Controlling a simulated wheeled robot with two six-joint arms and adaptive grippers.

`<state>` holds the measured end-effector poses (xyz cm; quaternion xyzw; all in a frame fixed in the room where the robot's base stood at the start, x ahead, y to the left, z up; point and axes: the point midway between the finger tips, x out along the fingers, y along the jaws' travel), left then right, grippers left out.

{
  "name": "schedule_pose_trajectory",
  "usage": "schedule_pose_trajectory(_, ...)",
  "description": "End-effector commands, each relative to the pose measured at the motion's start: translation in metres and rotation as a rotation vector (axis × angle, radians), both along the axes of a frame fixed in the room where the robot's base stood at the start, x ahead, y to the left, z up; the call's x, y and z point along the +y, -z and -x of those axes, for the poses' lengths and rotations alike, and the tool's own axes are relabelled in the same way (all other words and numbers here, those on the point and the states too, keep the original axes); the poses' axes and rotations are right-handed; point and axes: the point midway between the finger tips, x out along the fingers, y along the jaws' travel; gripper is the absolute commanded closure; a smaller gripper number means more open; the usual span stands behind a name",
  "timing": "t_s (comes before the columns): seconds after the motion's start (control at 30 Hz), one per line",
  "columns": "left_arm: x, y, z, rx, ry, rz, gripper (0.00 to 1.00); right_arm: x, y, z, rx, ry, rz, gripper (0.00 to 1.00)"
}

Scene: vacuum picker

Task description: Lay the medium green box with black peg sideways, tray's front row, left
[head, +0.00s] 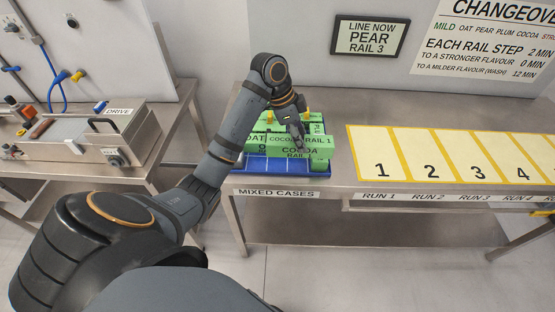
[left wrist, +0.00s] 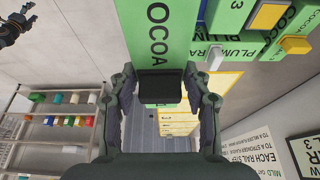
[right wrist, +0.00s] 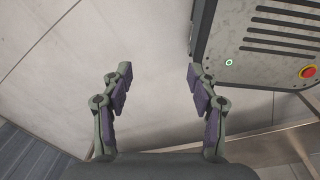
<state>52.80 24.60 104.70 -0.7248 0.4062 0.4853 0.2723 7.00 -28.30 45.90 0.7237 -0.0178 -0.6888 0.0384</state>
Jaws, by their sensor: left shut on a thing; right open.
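My left gripper (head: 298,136) is over the right part of the blue tray (head: 250,165) in the head view. In the left wrist view its fingers (left wrist: 160,82) are shut on the black peg (left wrist: 160,88) of a green box (left wrist: 150,35) lettered COCOA. In the head view this box (head: 322,148) seems to be at the tray's right side; whether it touches the tray I cannot tell. More green boxes (head: 258,138) stand in the tray behind, partly hidden by my arm. My right gripper (right wrist: 159,78) is open and empty in the right wrist view.
Yellow (left wrist: 296,45) and white (left wrist: 215,58) pegs stand on neighbouring boxes close to the held one. Numbered yellow run lanes (head: 380,150) lie right of the tray. A machine marked DRIVE (head: 110,135) stands on the left bench.

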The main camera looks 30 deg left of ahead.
Motion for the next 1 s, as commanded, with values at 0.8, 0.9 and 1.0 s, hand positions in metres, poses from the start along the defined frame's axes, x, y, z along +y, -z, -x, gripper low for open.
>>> schedule_pose_trajectory(0.8, 0.072, 0.087, 0.013, 0.002, -0.001, 0.004, 0.88, 0.007, -0.025, -0.028, -0.042, 0.001, -0.008, 0.40)
schedule_pose_trajectory(0.9, 0.072, 0.098, 0.012, -0.001, 0.000, 0.002, 0.88, 0.007, -0.027, -0.032, -0.049, 0.001, -0.009, 0.40)
schedule_pose_trajectory(1.0, 0.072, 0.100, 0.012, -0.002, 0.001, 0.000, 0.88, 0.007, -0.026, -0.035, -0.054, 0.000, -0.009, 0.40)
